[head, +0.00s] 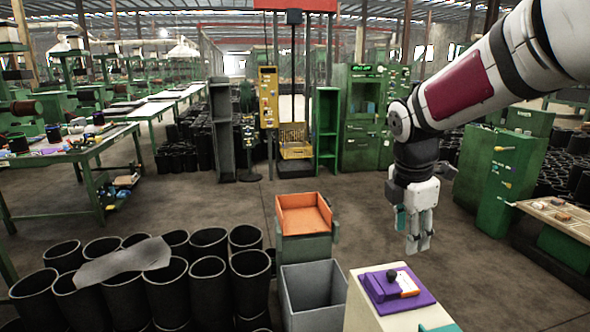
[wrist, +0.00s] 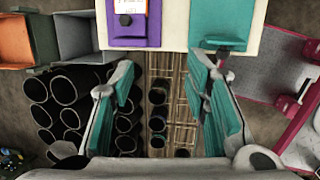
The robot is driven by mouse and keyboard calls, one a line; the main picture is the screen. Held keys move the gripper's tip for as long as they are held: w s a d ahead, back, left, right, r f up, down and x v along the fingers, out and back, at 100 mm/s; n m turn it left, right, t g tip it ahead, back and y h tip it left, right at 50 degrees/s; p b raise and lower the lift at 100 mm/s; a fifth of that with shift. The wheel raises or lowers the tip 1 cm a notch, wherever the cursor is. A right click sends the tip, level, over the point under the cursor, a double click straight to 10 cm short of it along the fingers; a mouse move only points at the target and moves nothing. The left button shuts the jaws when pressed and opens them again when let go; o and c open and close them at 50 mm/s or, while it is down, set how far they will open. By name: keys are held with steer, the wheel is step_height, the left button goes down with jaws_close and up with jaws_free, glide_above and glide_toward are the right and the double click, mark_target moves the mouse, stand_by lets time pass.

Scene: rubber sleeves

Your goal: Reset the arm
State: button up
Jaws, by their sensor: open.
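My gripper (head: 417,243) hangs down from my white arm in the head view, right of centre, just beyond the cream stand (head: 365,308). In the wrist view my gripper (wrist: 161,92) shows two teal-padded fingers spread wide apart. Nothing is held between them. A purple device (head: 395,288) with a black knob and a white and orange label lies on top of the stand. It also shows at the top of the wrist view (wrist: 133,36), apart from the fingers.
An orange bin (head: 303,215) and a grey bin (head: 313,292) stand left of the stand. Several black rubber sleeves (head: 207,285) stand at the lower left, with a grey sheet (head: 120,261) across some. A green cabinet (head: 502,180) is at right. The mid floor is clear.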

steer(key=s+a+r+m+t+y, duration=0.1)
steer(key=s+m, duration=0.9)
steer(key=s, duration=0.2)
steer(key=s+a+r+m+t+y, duration=0.1)
steer(key=s+a+r+m+t, duration=0.1)
steer(key=s+m, duration=0.8)
steer(key=s, duration=0.3)
steer(key=shift+s+a+r, duration=0.15)
steer(key=shift+s+a, duration=0.1)
